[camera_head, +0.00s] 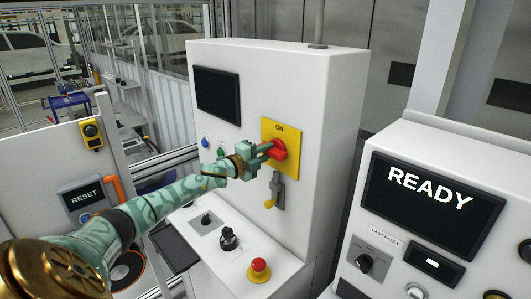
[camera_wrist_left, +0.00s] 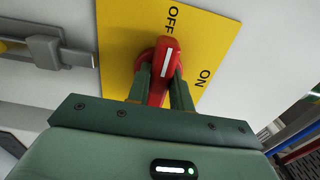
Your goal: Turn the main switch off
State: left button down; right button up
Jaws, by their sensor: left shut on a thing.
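The main switch is a red rotary handle (camera_head: 279,150) on a yellow plate (camera_head: 290,131) on the front of the white cabinet. In the head view the word ON shows at the plate's top. My left gripper (camera_head: 266,151) reaches in from the left and is shut on the red handle. In the left wrist view the red handle (camera_wrist_left: 158,85) sits between the two green fingers (camera_wrist_left: 160,95). Its white line runs roughly toward the word OFF, away from ON on the yellow plate (camera_wrist_left: 118,45). The fingers hide part of the handle. My right gripper is not in view.
A grey latch with a yellow end (camera_head: 275,192) hangs just below the plate. A dark screen (camera_head: 217,94) and small buttons are left of it. A red mushroom button (camera_head: 259,268) and knobs sit on the ledge below. A READY panel (camera_head: 430,200) stands at the right.

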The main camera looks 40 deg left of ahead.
pick_arm(q)
jog(key=c, duration=1.2)
grip_release()
jog(key=shift+a, duration=0.1)
jog(key=shift+c, duration=0.2)
jog(key=shift+s, duration=0.1)
jog(key=shift+s+f, duration=0.15)
jog(key=shift+s, duration=0.1)
jog(key=s+a+b, duration=0.1)
jog(key=s, duration=1.4)
jog(key=shift+s+a, duration=0.2)
jog(key=shift+s, duration=0.1)
